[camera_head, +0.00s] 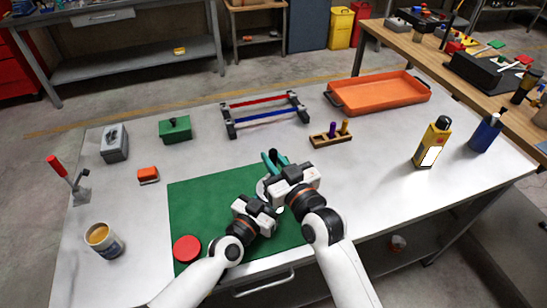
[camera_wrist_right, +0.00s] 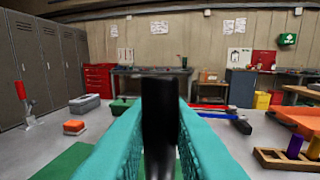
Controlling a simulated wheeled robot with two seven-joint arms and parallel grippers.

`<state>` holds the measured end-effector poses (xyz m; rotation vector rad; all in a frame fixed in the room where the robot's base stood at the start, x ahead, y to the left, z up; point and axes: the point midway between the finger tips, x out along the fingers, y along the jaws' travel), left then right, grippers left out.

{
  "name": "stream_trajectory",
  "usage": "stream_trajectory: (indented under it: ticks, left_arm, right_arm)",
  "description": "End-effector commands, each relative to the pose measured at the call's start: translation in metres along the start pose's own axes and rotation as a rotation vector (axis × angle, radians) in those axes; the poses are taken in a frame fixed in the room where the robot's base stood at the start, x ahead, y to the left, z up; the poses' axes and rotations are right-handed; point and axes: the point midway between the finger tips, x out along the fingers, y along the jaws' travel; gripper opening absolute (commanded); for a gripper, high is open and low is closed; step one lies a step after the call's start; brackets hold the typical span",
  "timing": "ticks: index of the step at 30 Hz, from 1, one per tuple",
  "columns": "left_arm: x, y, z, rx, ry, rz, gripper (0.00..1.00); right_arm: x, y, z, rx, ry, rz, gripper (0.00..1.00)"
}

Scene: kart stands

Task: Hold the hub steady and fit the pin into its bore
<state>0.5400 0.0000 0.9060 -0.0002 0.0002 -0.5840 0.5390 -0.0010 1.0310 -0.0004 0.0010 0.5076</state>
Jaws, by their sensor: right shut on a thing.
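My right gripper (camera_head: 275,160) is over the green mat, with its teal fingers pointing away from me. In the right wrist view its fingers are shut on a dark upright pin (camera_wrist_right: 160,125). My left gripper (camera_head: 268,208) is close beside it, lower and to the left; its fingertips are hidden, so I cannot tell if it is open. A pale round edge, seemingly the hub (camera_head: 262,188), shows between the two grippers on the mat. The arms cover most of it, and its bore is hidden. I cannot tell whether the pin touches it.
A wooden rack (camera_head: 331,140) with a purple and a gold pin stands behind to the right. A red disc (camera_head: 187,248) lies on the green mat (camera_head: 200,205). A yellow bottle (camera_head: 432,142) and orange tray (camera_head: 380,94) are further right. The bench between is clear.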

Motion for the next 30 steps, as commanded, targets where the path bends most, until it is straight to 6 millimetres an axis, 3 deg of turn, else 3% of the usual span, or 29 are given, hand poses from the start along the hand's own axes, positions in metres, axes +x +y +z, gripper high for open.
stream_trajectory:
  ticks: [30]
  left_arm:
    - [0.000,0.000,0.000,0.000,0.000,0.000,0.03]
  right_arm:
    - [0.000,0.000,-0.049,0.000,0.002,0.001,0.00]
